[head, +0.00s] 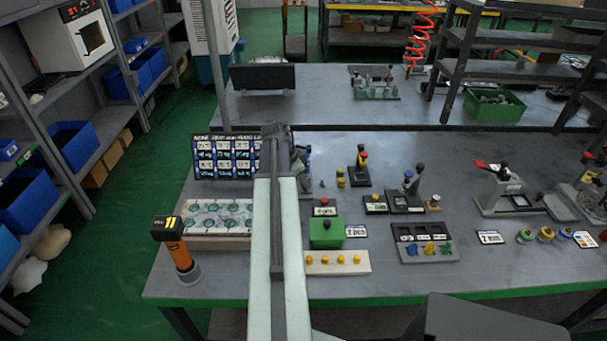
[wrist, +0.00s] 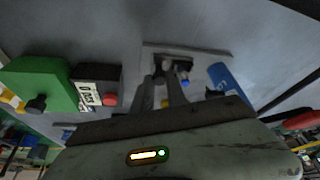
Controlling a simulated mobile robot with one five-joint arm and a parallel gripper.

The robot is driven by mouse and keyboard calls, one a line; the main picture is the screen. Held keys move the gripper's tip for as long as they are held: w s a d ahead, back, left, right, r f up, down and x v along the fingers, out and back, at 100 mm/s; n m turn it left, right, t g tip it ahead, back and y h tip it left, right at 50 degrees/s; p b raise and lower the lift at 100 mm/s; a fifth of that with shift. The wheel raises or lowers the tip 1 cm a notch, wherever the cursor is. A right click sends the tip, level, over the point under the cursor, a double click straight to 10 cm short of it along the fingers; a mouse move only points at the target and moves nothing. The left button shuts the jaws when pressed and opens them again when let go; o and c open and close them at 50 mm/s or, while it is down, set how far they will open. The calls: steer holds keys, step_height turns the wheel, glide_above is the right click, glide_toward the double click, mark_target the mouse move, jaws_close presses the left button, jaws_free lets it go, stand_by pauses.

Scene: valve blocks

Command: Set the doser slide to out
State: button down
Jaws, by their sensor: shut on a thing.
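In the wrist view my gripper (wrist: 166,80) has its fingers together on a small dark part (wrist: 183,66) on a grey plate (wrist: 210,51). I take this part for the doser slide; the fingers hide much of it and its in or out position cannot be read. A small blue piece shows beside the fingertips. In the head view my own arm covers the gripper and the slide.
A green box (head: 326,232) with a dark knob stands right of my arm. Behind it is a black block (head: 324,208) with a red button. A blue cylinder (wrist: 230,82) stands near my gripper. An orange-and-black tool (head: 175,248) stands left.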

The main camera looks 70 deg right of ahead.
steer(key=shift+s+a, duration=0.2)
steer(key=shift+a, duration=0.65)
steer(key=c, duration=1.6)
jaws_free()
steer(key=shift+a, duration=0.1)
steer(key=shift+r+p, duration=0.45)
steer(key=p+v, duration=0.6)
steer(key=v, duration=0.1)
